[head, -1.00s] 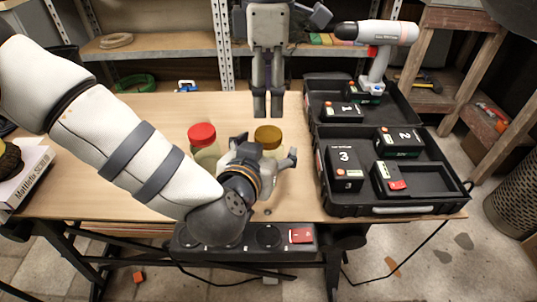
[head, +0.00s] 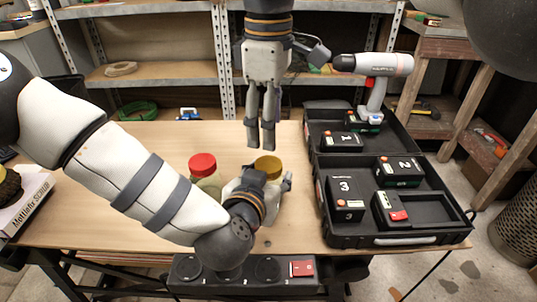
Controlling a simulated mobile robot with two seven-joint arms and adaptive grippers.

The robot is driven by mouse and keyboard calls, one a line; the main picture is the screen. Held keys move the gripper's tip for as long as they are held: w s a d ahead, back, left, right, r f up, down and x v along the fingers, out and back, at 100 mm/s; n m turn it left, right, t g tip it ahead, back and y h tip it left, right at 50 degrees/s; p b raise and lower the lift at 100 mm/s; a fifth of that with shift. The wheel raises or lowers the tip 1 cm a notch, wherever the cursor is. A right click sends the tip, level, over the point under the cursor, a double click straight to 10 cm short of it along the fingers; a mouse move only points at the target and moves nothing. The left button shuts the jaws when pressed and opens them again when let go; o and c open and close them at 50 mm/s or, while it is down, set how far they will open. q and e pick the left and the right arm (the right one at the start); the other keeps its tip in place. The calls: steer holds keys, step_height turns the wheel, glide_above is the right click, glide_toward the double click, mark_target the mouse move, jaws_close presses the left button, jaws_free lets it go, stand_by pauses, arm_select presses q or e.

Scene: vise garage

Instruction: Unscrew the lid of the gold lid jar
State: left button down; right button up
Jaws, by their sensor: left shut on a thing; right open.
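The gold lid jar stands upright on the wooden table, and its gold lid (head: 268,166) shows above my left gripper (head: 268,187). My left gripper is shut on the jar's body below the lid and hides most of the glass. My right gripper (head: 261,146) points down just above and behind the gold lid. Its two fingers are apart with nothing between them, and I see no contact with the lid.
A red-lidded jar (head: 204,175) stands just left of the gold lid jar. An open black case (head: 395,241) with numbered batteries lies on the right, with a drill (head: 374,80) at its back. A charger strip (head: 240,272) is at the table's front edge.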

mark_target(268, 163)
steer(key=m, duration=2.1)
steer(key=shift+m, duration=0.4)
steer(key=m, duration=0.6)
steer(key=shift+m, duration=0.4)
steer(key=m, duration=0.8)
steer(key=shift+f+m, duration=0.3)
steer(key=shift+f, duration=0.05)
step_height(268, 163, down, 7)
steer(key=shift+f, duration=0.15)
steer(key=c, duration=1.2)
steer(key=n, duration=1)
steer(key=shift+w, duration=0.1)
